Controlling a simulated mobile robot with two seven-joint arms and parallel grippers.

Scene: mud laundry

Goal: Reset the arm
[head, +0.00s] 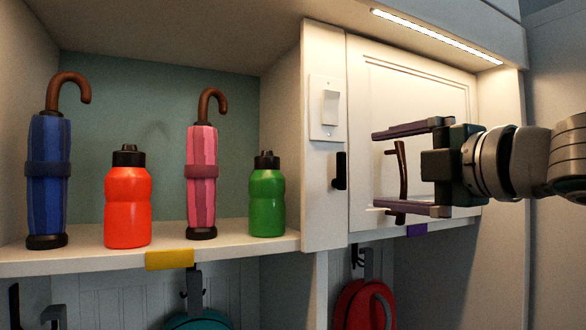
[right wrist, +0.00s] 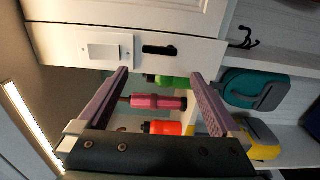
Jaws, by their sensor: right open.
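My right gripper (head: 384,170) comes in from the right in the head view, its two purple-padded fingers spread wide and pointing left in front of the white cabinet door (head: 425,95). A dark brown, bent bar (head: 402,170) shows between the fingers; I cannot tell whether it touches them. In the right wrist view the gripper (right wrist: 160,76) is open, with no object held. My left gripper is not in view.
The open shelf at left holds a blue umbrella (head: 48,180), red bottle (head: 127,200), pink umbrella (head: 201,180) and green bottle (head: 266,200). A light switch (head: 329,107) and black handle (head: 340,171) are left of the door. Bags hang below: teal (right wrist: 255,90), red (head: 362,305).

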